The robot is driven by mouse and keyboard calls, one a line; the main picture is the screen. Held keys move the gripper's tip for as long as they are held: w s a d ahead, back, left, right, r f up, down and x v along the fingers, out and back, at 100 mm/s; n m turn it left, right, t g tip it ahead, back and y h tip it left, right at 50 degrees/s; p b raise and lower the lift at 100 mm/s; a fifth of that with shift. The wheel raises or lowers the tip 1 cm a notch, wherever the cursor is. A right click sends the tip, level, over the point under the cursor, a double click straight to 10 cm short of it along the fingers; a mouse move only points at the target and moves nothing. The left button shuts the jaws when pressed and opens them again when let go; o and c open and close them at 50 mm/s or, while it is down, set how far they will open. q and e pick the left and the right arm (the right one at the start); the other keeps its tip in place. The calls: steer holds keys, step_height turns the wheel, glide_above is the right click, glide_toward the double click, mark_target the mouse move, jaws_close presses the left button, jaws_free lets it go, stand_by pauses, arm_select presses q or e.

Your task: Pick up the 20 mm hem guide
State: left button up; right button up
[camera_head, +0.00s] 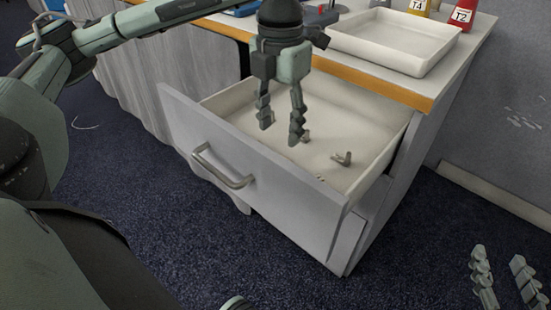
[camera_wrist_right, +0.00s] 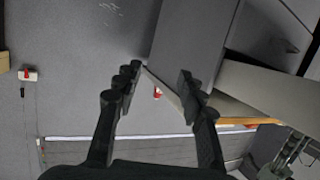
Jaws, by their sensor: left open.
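My left gripper (camera_head: 281,134) hangs over the open drawer (camera_head: 255,172), fingers pointing down, open with a gap between them. A small grey metal piece (camera_head: 341,158) lies on the drawer floor to the right of the fingers. Another small piece (camera_head: 305,138) lies beside the right fingertip, partly hidden by it. Both look like small guides; I cannot read any size on them, so I cannot tell which is the 20 mm hem guide. My right gripper (camera_head: 505,285) is open and empty at the lower right, away from the drawer; its fingers also show in the right wrist view (camera_wrist_right: 153,85).
The drawer front carries a metal handle (camera_head: 222,168). A white tray (camera_head: 395,42) stands on the table above. A yellow container labelled T4 and a red container (camera_head: 462,15) labelled T2 stand behind it. A grey wall (camera_head: 510,110) is at the right; dark carpet lies clear in front.

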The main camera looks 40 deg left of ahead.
arm_select(q)
steer(key=f, duration=0.5)
steer(key=d+f, duration=0.1)
steer(key=f, duration=0.1)
steer(key=shift+w+f+b, duration=0.15)
steer(key=shift+b, duration=0.2)
arm_select(e)
steer(key=shift+t+y, duration=0.7)
steer(key=shift+t, duration=0.2)
steer(key=r, duration=0.1)
steer(key=a+r, duration=0.2)
steer(key=shift+w+r, duration=0.15)
steer(key=shift+r, duration=0.15)
arm_select(q)
steer(key=shift+c, duration=0.2)
jaws_close()
